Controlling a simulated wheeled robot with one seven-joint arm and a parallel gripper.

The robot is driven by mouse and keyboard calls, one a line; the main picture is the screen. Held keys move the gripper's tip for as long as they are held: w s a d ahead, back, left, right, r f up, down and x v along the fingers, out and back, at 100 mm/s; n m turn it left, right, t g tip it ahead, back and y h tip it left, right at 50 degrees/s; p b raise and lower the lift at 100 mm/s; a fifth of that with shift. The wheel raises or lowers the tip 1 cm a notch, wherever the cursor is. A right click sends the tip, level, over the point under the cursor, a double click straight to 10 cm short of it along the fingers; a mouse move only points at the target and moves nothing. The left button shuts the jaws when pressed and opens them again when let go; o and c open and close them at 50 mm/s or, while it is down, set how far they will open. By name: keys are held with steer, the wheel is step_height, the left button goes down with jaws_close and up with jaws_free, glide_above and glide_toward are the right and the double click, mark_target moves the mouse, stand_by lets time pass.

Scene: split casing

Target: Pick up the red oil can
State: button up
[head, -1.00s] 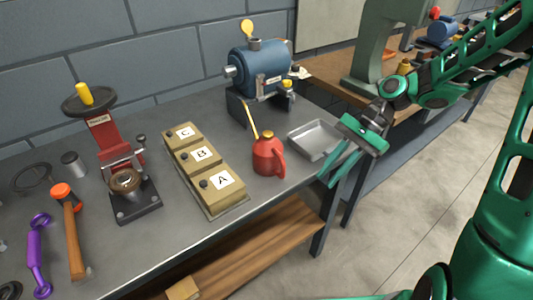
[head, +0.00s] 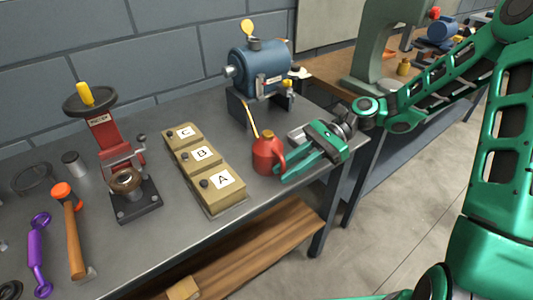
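The red oil can (head: 266,156) stands upright on the grey workbench (head: 165,241), right of the boxes marked A, B and C. Its thin yellow spout points up and left, and its handle is on the right side. My gripper (head: 281,173) reaches in from the right with its green fingers beside the can's handle. The fingers look spread apart, with nothing seen between them. Whether a finger touches the handle cannot be told. The gripper covers most of the grey metal tray.
A blue motor (head: 259,70) on a dark stand is behind the can. Three tan boxes (head: 205,172) are left of it, then a red press (head: 112,150). A hammer (head: 71,235) and a purple tool (head: 40,255) lie far left. The bench's front edge is close to the can.

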mark_target(270, 190)
steer(key=shift+x, duration=2.75)
jaws_close()
